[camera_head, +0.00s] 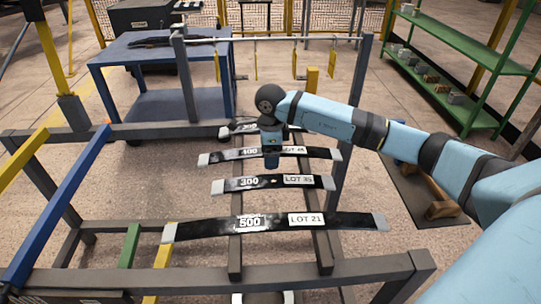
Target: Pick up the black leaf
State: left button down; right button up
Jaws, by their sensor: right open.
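Several black leaves with grey ends lie across the dark rack. The nearest and longest leaf (275,225) is marked 500, LOT 21. Behind it lies a shorter leaf (272,183) marked 300, LOT 35, then a leaf (232,156) marked 400, LOT 28. A farther leaf (234,130) is partly hidden by my right arm. My right gripper (271,163) points down over the middle of the 400 leaf and hides part of it. It is open; whether it touches the leaf cannot be told. My left gripper is out of view.
The rack's dark front beam (290,276) and posts surround the leaves. A blue cart (165,103) stands behind left. Green shelves (465,45) with small blocks stand right. Yellow tags (255,66) hang from a rail at the back. Blue and yellow bars slant at left.

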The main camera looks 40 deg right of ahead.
grip_shut()
jog(key=shift+r, duration=0.1)
dwell(0.3)
